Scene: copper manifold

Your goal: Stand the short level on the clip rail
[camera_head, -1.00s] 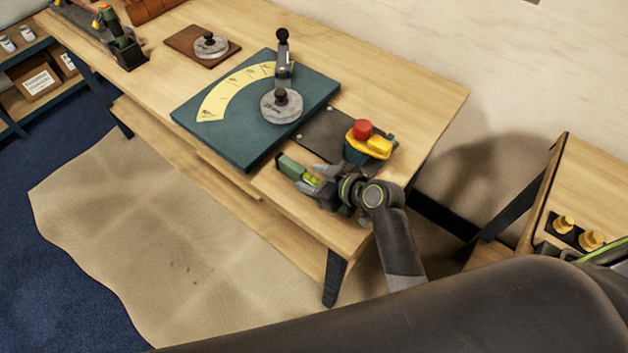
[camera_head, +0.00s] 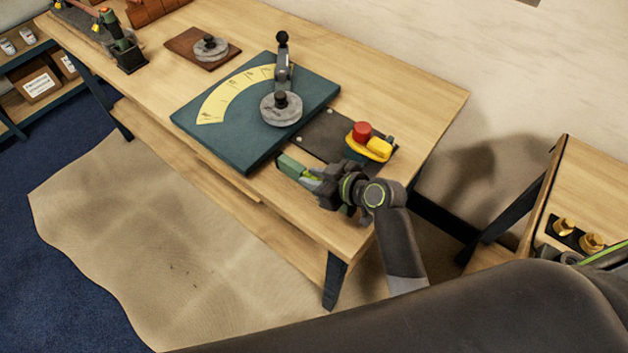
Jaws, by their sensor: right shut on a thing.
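The short level (camera_head: 290,166), a green bar with a bright yellow-green part, is at the front edge of the table, in front of the dark plate. My right gripper (camera_head: 313,178) is shut on it. The fingers hide its right part, and I cannot tell whether it touches the tabletop. A dark strip (camera_head: 82,27) with small coloured parts lies at the far left of the table; I cannot tell whether it is the clip rail. My left gripper does not show.
A blue-green board (camera_head: 222,137) with a yellow scale and a lever fills the middle of the table. A dark plate (camera_head: 318,137) bears a red and yellow piece (camera_head: 368,145) close behind my gripper. A brown plate (camera_head: 186,47) with a grey disc lies farther left.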

